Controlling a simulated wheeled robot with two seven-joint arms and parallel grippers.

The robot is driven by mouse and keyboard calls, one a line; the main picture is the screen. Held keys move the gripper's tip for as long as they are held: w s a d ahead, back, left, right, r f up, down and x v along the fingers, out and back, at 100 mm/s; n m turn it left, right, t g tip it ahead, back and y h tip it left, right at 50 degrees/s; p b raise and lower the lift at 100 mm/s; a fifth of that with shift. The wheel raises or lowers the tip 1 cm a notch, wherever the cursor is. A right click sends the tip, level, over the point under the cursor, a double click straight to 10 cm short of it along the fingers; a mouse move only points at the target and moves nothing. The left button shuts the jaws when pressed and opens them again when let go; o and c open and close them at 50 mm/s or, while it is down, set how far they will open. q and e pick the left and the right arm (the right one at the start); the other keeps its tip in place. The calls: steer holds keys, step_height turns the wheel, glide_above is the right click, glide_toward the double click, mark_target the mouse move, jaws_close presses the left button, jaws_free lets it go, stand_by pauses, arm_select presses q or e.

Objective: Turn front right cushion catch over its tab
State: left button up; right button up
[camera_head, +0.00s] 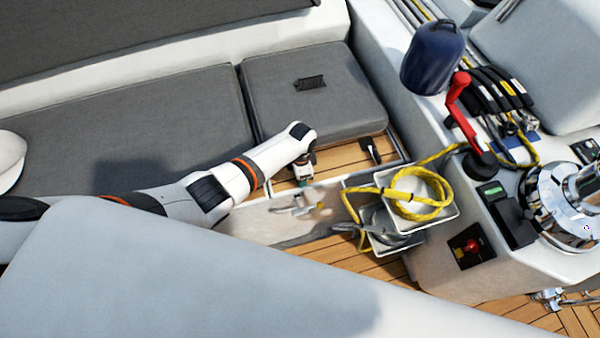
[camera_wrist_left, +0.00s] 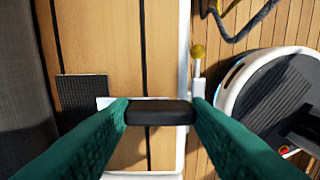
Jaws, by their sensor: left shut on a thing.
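The grey front right cushion (camera_head: 315,105) lies on the bench, with a dark ribbed patch (camera_head: 310,83) on its top. In front of it is bare wooden seat. My left gripper (camera_head: 303,178) points down over this wood near the cushion's front edge. In the left wrist view its green fingers (camera_wrist_left: 160,112) are shut on a short black bar, which looks like the catch (camera_wrist_left: 158,113). White material shows around the bar; how it is attached is hidden. A dark ribbed tab (camera_wrist_left: 82,98) lies beside the cushion edge. My right gripper is not in view.
White bins (camera_head: 425,195) with yellow rope stand right of the arm. A red-handled lever (camera_head: 458,88), a blue bag (camera_head: 432,57) and a winch (camera_head: 565,200) are further right. A yellow-knobbed fitting (camera_wrist_left: 198,50) sits on the seat's white edge. A pale surface (camera_head: 180,270) fills the foreground.

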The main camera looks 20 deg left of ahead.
arm_select(q)
steer(key=o, duration=1)
step_height(320, 180, up, 12)
steer(key=p, duration=0.3)
